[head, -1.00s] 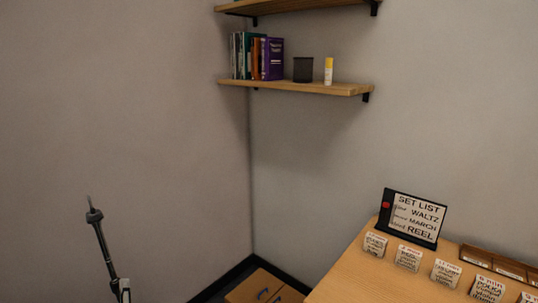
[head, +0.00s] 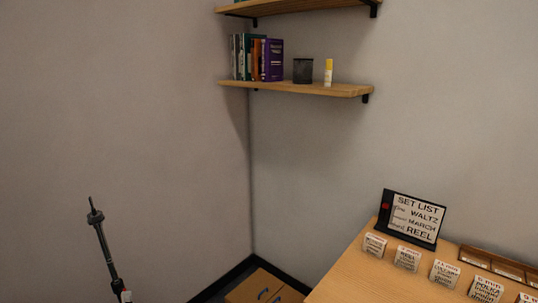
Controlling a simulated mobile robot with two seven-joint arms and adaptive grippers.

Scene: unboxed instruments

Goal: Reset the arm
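Neither of my grippers shows in the head view, and no part that I can be sure is my arm is visible. What my grippers hold, if anything, is out of view.
A wooden table (head: 343,278) fills the lower right, with a set list sign (head: 413,216), several small cards (head: 409,257) and a wooden tray (head: 484,258). A wall shelf (head: 300,88) holds books, a dark cup (head: 303,71) and a yellow-capped tube (head: 328,72). A dark stand (head: 103,245) rises lower left.

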